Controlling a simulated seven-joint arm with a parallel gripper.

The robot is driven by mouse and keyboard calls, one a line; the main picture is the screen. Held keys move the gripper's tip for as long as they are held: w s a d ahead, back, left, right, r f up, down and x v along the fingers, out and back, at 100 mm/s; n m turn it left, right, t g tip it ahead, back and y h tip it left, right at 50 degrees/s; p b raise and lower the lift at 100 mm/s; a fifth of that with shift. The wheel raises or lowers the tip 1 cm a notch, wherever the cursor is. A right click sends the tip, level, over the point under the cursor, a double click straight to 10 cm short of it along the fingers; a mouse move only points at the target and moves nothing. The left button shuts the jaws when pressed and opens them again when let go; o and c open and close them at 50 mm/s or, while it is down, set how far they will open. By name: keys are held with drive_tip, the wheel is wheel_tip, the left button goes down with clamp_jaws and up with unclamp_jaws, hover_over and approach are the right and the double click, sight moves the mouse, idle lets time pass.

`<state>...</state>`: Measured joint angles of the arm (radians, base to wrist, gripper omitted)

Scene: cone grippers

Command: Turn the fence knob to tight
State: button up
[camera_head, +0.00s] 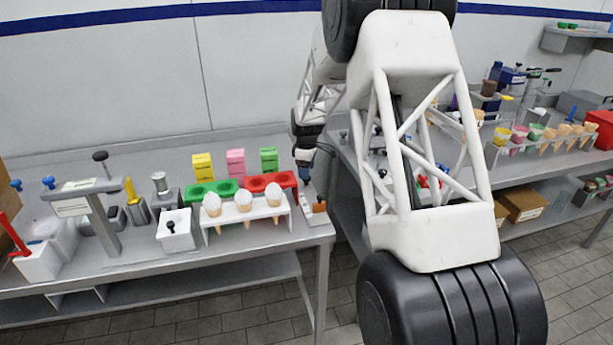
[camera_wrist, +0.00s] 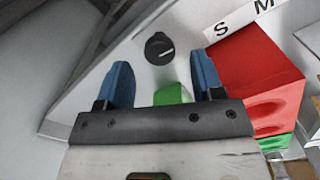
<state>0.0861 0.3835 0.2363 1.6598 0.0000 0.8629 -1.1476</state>
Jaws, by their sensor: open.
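A round black knob (camera_wrist: 159,47) with a white pointer line shows in the wrist view on a pale grey surface. It looks like the fence knob; no tight or loose mark is readable beside it. The pointer lies nearly level, tilted slightly up to the right. My gripper (camera_wrist: 160,66) is open, its two blue fingers on either side of the knob in the picture, with no visible contact. A green piece (camera_wrist: 174,93) shows between the fingers, nearer the palm. In the head view my gripper (camera_head: 304,172) is small, low at the right end of the left bench; the knob cannot be made out there.
A red tray (camera_wrist: 255,75) lies close to the right finger, with a white strip marked S and M (camera_wrist: 243,20) behind it. In the head view, a white rack of cones (camera_head: 245,212) and the red tray (camera_head: 262,183) stand left of my gripper.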

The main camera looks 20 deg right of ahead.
drive_tip(key=shift+f, duration=1.45)
drive_tip(key=c, duration=0.9)
